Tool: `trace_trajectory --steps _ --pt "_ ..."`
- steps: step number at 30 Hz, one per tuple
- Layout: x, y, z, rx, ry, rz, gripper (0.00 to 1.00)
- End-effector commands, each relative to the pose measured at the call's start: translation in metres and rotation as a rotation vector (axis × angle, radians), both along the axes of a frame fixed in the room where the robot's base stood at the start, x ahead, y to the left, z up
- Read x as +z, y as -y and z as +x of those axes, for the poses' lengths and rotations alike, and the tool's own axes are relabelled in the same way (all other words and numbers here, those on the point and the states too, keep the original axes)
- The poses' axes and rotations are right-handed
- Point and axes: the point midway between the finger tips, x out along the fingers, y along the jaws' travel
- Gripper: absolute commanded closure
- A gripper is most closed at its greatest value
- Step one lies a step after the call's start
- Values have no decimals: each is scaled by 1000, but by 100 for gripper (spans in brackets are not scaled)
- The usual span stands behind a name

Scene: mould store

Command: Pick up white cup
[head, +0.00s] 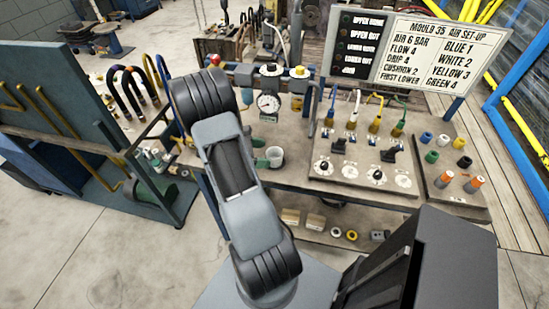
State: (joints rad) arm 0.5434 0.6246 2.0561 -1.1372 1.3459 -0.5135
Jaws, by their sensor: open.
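My grey and black arm rises from the bottom of the view and passes just left of the cup. I cannot make out my gripper; the arm's links seem to hide it or it is out of the picture. Nothing visible is gripping the cup.
A pressure gauge (268,103) stands behind the cup, with a green part (262,163) close to its left. A control panel (362,160) with hoses and knobs is to the right. A sign (416,52) stands behind it. A lower shelf (330,222) holds small parts.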

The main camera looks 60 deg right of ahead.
Motion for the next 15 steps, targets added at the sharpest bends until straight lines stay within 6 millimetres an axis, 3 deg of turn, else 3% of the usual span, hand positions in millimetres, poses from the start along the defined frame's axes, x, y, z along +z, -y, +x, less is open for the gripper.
trace_trajectory --steps 15 --pt "-19 31 -36 -2 0 0 9"
